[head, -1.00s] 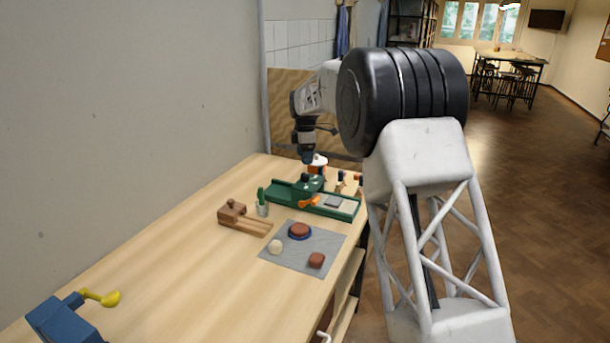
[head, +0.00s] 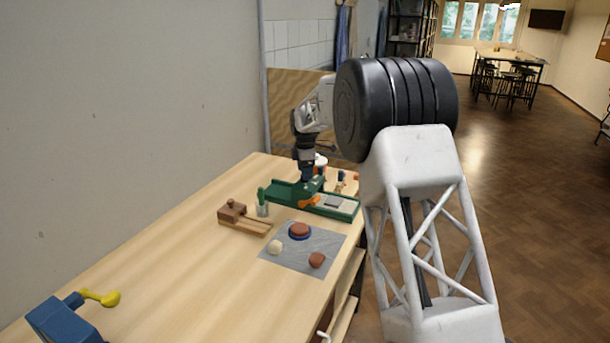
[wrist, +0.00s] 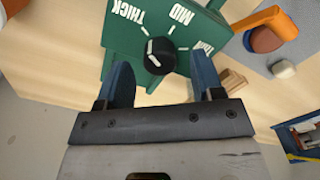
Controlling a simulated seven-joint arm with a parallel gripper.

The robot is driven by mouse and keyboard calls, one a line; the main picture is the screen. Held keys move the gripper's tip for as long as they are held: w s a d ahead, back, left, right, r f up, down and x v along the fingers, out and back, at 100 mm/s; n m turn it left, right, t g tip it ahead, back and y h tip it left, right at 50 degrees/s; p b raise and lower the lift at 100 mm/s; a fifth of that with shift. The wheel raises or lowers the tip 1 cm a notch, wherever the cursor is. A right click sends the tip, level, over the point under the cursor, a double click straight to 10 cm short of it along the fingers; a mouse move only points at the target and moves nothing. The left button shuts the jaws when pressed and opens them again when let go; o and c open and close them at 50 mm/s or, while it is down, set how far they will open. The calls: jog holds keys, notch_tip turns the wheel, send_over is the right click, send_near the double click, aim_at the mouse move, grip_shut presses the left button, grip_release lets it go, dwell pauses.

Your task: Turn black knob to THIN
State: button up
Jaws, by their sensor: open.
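The black knob (wrist: 160,56) sits on the green panel (wrist: 118,38) of the green machine (head: 335,207). White labels THICK, MID and a third, partly covered one stand around it in the wrist view. The knob's white line points toward the THICK side. My gripper (wrist: 163,68) is open, with one blue finger on each side of the knob's near side. I cannot tell whether either finger touches it. In the head view my gripper (head: 306,178) is low over the machine, and the knob is hard to make out there.
An orange handle (head: 309,202) sticks out of the machine's front. A grey mat (head: 285,258) with several clay pieces lies in front. A blue block with a yellow handle (head: 110,298) stands at near left.

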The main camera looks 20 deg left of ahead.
jog(key=shift+f, duration=0.85)
jog(key=c, duration=0.9)
